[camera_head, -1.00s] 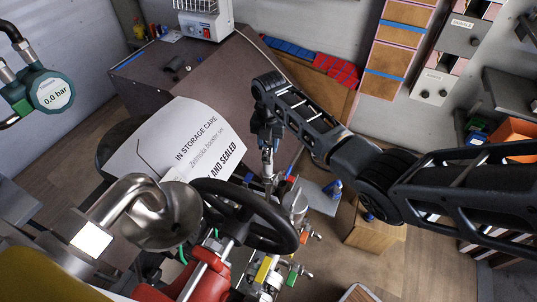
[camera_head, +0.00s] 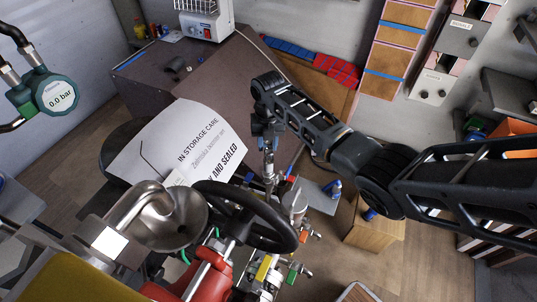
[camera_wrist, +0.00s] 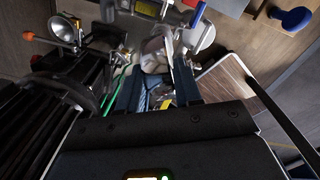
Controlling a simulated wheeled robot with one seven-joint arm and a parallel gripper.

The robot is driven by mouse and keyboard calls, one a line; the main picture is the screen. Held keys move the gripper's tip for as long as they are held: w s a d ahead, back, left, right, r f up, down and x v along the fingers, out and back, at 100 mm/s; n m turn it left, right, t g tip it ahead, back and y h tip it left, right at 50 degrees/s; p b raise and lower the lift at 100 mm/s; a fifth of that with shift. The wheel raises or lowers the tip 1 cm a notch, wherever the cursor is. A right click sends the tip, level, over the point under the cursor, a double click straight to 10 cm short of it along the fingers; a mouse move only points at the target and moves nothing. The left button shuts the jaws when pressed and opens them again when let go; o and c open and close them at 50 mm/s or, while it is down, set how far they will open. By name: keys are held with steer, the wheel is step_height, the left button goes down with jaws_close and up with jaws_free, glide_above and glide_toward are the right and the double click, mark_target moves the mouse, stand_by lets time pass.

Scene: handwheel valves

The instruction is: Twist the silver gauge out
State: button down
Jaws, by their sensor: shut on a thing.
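My gripper (camera_head: 270,178) points down behind the black handwheel (camera_head: 245,215) in the head view. In the wrist view its two dark fingers (camera_wrist: 158,88) close around a silver, rounded metal part (camera_wrist: 155,55), which looks like the silver gauge. A pale round disc (camera_wrist: 203,38) shows just right of it. In the head view a silver cylindrical part (camera_head: 295,203) stands beside the fingertips, partly behind the handwheel. The fingers hide much of the gripped part, and I cannot tell how far it is turned.
A teal gauge reading 0.0 bar (camera_head: 58,96) hangs at the left. A steel pipe elbow (camera_head: 170,215) and red valve body (camera_head: 208,277) crowd the foreground. A paper notice (camera_head: 185,145) stands behind them. A blue stool (camera_wrist: 291,18) shows in the wrist view.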

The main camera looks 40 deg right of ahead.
steer(key=shift+w+d+r+p, duration=0.1)
steer(key=shift+d+r+p, duration=0.1)
steer(key=shift+r+p, duration=0.45)
step_height(320, 180, up, 2)
steer(key=shift+r+p, duration=0.2)
steer(key=shift+p, duration=0.75)
steer(key=shift+r, duration=1.75)
